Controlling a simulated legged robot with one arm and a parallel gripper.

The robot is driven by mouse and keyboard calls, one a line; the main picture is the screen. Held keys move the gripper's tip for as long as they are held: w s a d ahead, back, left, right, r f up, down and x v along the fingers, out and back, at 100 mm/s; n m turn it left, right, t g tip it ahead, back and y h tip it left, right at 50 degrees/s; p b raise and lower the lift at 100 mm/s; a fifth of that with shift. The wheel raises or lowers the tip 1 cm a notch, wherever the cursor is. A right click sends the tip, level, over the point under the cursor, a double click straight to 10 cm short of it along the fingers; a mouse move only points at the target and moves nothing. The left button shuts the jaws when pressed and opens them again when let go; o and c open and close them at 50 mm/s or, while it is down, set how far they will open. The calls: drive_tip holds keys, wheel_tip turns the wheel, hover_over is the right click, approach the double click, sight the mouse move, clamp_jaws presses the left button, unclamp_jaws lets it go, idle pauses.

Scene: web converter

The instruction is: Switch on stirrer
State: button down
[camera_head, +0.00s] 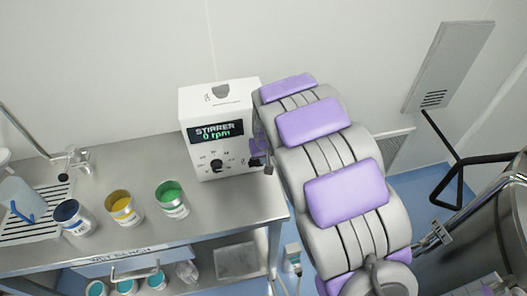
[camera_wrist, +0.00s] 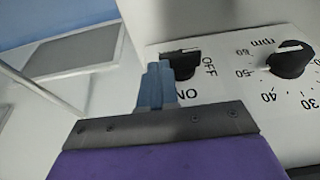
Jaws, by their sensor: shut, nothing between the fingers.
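The stirrer (camera_head: 219,130) is a white box on the bench. Its display (camera_head: 216,132) reads STIRRER, 0 rpm. In the wrist view its panel is upside down, with a black ON/OFF switch (camera_wrist: 184,65) and a black rpm dial (camera_wrist: 290,62) with a numbered scale. My gripper (camera_wrist: 156,76) is shut and empty. Its fingertips are beside the switch and overlap its left edge in the picture; I cannot tell whether they touch.
The steel bench (camera_head: 130,225) holds open cans of blue (camera_head: 72,216), yellow (camera_head: 124,208) and green (camera_head: 172,198) paint left of the stirrer. A metal drum (camera_head: 490,235) with black handles is at the right.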

drive_tip(key=shift+a+f, duration=0.2)
drive_tip(key=shift+a, duration=0.4)
drive_tip(key=shift+d+y, duration=0.3)
drive_tip(key=shift+d, duration=0.3)
drive_tip(key=shift+a+f+y, duration=0.1)
drive_tip(key=shift+a+y, duration=0.2)
drive_tip(key=shift+w+d+b, duration=0.1)
drive_tip(key=shift+d+b, duration=0.05)
drive_tip(key=shift+b, duration=0.15)
drive_tip(key=shift+d+y, duration=0.25)
drive_tip(key=shift+y, duration=0.15)
